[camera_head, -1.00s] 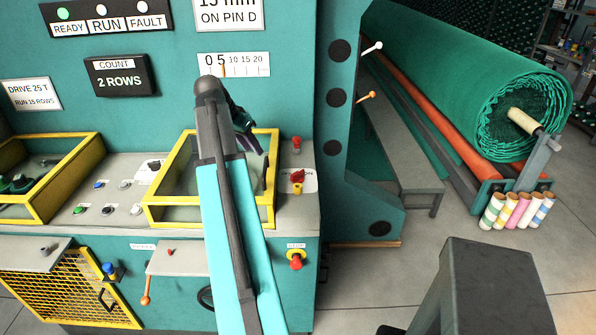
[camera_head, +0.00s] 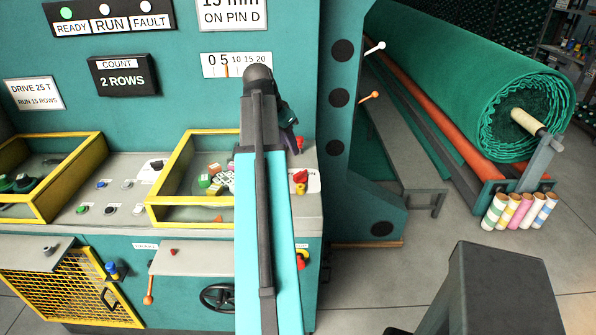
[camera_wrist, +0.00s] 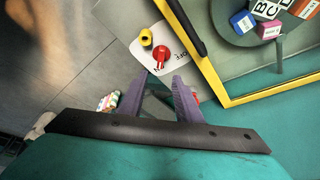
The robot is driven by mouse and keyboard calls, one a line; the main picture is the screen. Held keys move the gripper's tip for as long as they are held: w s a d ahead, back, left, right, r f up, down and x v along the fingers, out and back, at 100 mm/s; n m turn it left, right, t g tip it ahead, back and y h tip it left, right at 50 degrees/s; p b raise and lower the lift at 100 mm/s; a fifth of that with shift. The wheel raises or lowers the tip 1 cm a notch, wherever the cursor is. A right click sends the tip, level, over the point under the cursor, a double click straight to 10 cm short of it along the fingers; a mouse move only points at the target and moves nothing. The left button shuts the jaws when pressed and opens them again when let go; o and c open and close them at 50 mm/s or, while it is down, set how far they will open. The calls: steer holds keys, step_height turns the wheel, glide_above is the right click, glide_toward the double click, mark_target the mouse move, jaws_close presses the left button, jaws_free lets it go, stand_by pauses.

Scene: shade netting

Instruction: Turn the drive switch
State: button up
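The red switch (camera_wrist: 162,55) sits on a white label plate (camera_wrist: 150,68) beside a yellow part (camera_wrist: 146,38) in the wrist view. In the head view the red switch (camera_head: 300,180) shows at the right end of the console, just right of my arm. My gripper (camera_wrist: 158,88) is open and empty, its two purple fingers apart and pointing toward the plate. In the head view my gripper (camera_head: 291,135) is largely hidden behind my wrist, above the console. The switch's exact setting is hard to read.
A yellow-framed window (camera_head: 180,165) stands left of the switch, with coloured blocks inside. The machine's side post (camera_head: 338,200) rises to the right. A grey block (camera_head: 500,290) stands front right.

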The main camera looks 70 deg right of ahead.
mark_target(301, 172)
steer(key=shift+p+x, duration=2)
steer(key=shift+x, duration=4.75)
